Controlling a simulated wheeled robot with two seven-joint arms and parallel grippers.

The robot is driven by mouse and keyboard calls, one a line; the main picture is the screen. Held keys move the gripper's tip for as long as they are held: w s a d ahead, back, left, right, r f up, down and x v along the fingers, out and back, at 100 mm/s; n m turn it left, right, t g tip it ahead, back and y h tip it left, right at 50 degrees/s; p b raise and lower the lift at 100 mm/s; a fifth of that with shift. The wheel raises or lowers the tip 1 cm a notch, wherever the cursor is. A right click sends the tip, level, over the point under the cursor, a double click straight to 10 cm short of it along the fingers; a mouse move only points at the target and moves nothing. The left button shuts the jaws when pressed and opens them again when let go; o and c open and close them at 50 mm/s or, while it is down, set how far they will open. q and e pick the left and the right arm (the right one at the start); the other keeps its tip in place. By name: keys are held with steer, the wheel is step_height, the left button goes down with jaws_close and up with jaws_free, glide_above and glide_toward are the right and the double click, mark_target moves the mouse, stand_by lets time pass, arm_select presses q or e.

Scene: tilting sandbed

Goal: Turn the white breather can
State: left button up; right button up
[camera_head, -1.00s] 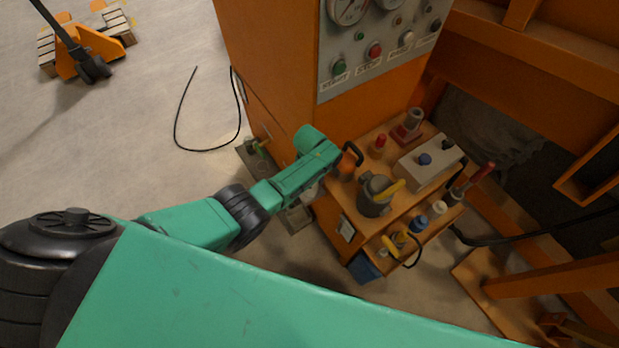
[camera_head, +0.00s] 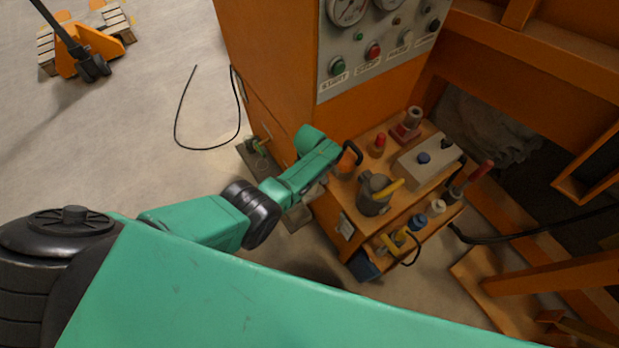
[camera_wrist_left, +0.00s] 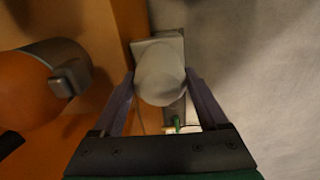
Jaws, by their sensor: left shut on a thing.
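The white breather can (camera_wrist_left: 160,78) is a pale rounded cap in the left wrist view, in front of a squarish grey block beside an orange wall. My left gripper (camera_wrist_left: 161,84) has one dark finger on each side of the can and is shut on it. In the head view my left arm reaches in from the left to the front side of the orange cabinet. There the wrist hides the fingers and most or all of the can. My right gripper is not in view.
A gauge panel (camera_head: 375,55) stands above. A black cable (camera_head: 178,130) lies on open floor at left.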

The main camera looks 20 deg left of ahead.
arm_select(q)
steer(key=shift+w+r, duration=0.1)
steer(key=shift+w, duration=0.05)
steer(key=o, duration=1.3)
steer(key=shift+c, duration=0.2)
step_height(320, 180, up, 7)
steer(key=p, duration=0.4)
steer(key=shift+r, duration=0.1)
step_height(320, 180, up, 7)
steer(key=shift+r+p, duration=0.15)
steer(key=shift+p, duration=0.25)
